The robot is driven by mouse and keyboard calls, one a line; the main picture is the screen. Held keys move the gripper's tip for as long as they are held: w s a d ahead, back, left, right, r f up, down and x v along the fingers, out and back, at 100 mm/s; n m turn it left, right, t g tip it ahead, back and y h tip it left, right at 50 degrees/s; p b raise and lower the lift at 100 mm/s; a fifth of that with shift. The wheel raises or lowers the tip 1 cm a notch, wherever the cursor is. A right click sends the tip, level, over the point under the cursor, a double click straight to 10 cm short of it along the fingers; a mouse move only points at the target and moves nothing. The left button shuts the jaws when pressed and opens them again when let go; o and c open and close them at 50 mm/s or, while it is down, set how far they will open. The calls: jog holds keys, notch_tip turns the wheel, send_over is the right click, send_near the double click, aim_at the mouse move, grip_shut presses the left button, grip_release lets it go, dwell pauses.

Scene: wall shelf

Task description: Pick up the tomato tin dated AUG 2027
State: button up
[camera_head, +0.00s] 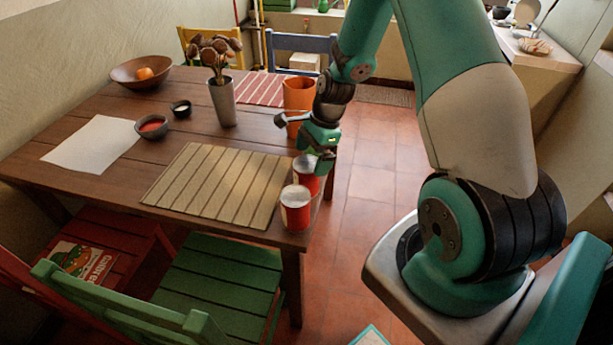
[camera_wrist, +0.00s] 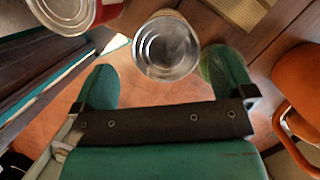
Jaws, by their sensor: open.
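Two red tins with bare metal lids stand upright at the table's right edge. The near tin (camera_head: 295,212) is by the corner; the far tin (camera_head: 306,177) is just behind it. My gripper (camera_head: 320,158) is open at the far tin, its fingers pointing down. In the wrist view one tin's lid (camera_wrist: 167,48) lies between and just beyond the two green fingers, with gaps on both sides. Another tin (camera_wrist: 68,12) is cut off at the upper left. No date can be read on either tin.
An orange pot (camera_head: 298,98) stands behind my gripper and shows close at the wrist view's right (camera_wrist: 298,75). A slatted mat (camera_head: 215,185) lies left of the tins on the table (camera_head: 110,190). A grey vase (camera_head: 222,103) stands farther back. A green chair (camera_head: 220,285) is in front.

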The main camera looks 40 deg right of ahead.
aim_at(307, 163)
jog(key=shift+w+p+x, duration=0.15)
jog(key=shift+p+x, duration=0.1)
jog(key=shift+x, duration=1.1)
jog(key=shift+w+p+x, duration=0.15)
jog(key=shift+p+x, duration=0.1)
jog(key=shift+x, duration=1.1)
jog(key=shift+r, duration=0.1)
jog(key=c, duration=1.2)
jog(key=shift+r, duration=0.1)
jog(key=shift+c, duration=0.2)
